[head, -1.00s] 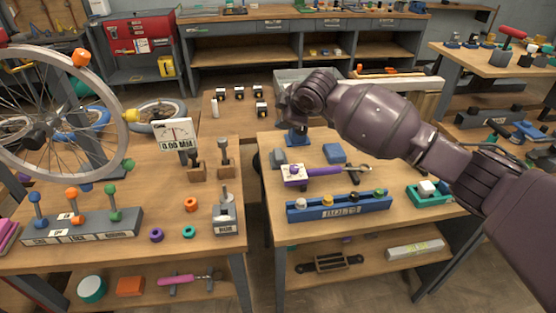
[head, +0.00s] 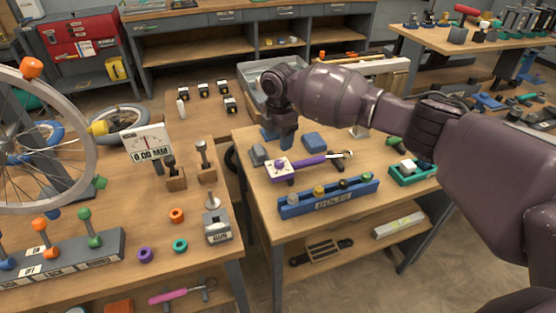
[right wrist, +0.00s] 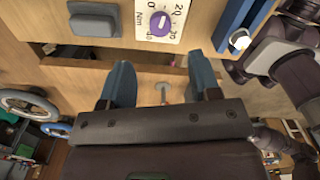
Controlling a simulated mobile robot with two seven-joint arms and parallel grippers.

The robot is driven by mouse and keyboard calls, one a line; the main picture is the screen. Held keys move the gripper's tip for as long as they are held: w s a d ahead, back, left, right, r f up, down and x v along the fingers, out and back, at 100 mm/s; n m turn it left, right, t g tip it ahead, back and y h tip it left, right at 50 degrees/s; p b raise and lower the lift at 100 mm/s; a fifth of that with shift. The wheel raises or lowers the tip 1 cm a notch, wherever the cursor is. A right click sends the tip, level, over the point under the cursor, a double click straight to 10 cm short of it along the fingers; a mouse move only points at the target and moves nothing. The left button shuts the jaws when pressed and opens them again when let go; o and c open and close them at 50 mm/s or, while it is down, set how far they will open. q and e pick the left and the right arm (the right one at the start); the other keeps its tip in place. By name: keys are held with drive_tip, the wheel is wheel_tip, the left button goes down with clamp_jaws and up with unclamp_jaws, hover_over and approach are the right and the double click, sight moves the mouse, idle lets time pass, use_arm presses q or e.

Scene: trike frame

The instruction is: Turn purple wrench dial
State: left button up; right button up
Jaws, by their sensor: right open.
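The purple-handled wrench (head: 312,160) lies on the right-hand wooden table. Its white dial plate (head: 278,177) with a purple knob is at its left end. In the right wrist view the purple dial knob (right wrist: 160,23) sits at the top centre on a white plate marked with numbers and N·m. My right gripper (head: 278,139) is above the table, just beyond the dial in the head view. In the right wrist view its blue fingers (right wrist: 162,80) are apart with nothing held between them, and the dial lies past the tips. My left gripper is out of view.
A blue bolt rack (head: 330,199) stands in front of the wrench. A green tray (head: 412,173) is to the right. The left table (head: 110,188) holds a gauge (head: 150,143) and a wheel.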

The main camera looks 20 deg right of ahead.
sight(279, 162)
wheel_tip(279, 162, down, 8)
drive_tip(key=shift+f+b, duration=0.2)
drive_tip(key=shift+b, duration=0.25)
drive_tip(key=c, duration=0.9)
